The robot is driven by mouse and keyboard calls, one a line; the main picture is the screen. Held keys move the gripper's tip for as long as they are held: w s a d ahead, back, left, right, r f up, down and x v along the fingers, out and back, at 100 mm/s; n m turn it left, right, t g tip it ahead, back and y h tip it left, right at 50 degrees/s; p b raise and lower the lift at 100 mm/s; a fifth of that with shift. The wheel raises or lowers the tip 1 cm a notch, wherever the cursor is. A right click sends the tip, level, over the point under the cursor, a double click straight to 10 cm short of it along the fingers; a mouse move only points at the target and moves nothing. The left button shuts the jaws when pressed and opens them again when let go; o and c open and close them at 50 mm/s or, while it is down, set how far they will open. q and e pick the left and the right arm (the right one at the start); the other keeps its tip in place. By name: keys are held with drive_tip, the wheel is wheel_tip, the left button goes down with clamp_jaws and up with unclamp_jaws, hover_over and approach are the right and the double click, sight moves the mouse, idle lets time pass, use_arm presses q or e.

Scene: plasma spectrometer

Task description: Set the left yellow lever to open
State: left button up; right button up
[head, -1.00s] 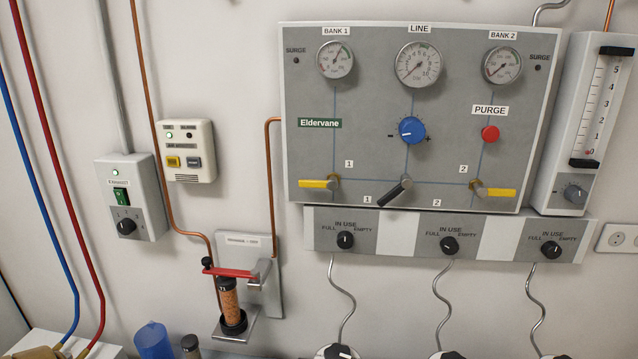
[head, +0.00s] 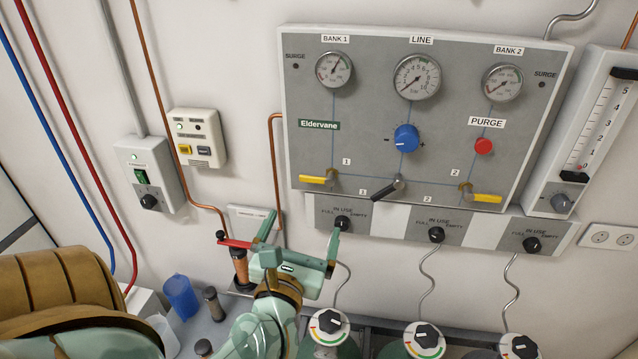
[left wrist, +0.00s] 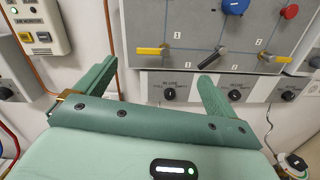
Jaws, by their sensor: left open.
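The left yellow lever (head: 316,179) is on the grey Eldervane panel (head: 310,150), below the BANK 1 gauge. It points left, level, from its brass pivot. It also shows in the left wrist view (left wrist: 150,51), beyond the fingers and between them. A second yellow lever (head: 487,198) points right under BANK 2, and a black lever (head: 383,190) slants between them. My left gripper (head: 302,235) is open and empty, below and in front of the left yellow lever, apart from it. My right gripper is not seen.
Black IN USE knobs (head: 342,223) line the strip under the panel. A red-handled filter holder (head: 238,244) stands left of my gripper. Blue and dark containers (head: 181,297) sit on the bench. The space before the panel is clear.

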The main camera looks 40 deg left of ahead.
sight(316, 178)
use_arm(q)
drive_tip(key=w+a+p, duration=0.1)
drive_tip(key=w+a, duration=0.2)
drive_tip(key=w, duration=0.1)
drive_tip(key=w+a+f+n+p, duration=0.1)
drive_tip(key=w+a, duration=0.1)
drive_tip(key=w, duration=0.3)
drive_tip(key=w+a+n+g+p, duration=0.1)
drive_tip(key=w+a, duration=0.2)
drive_tip(key=w, duration=0.1)
drive_tip(key=shift+w+a+f+p, duration=0.15)
drive_tip(key=shift+w+a+p, duration=0.15)
drive_tip(key=shift+w, duration=0.1)
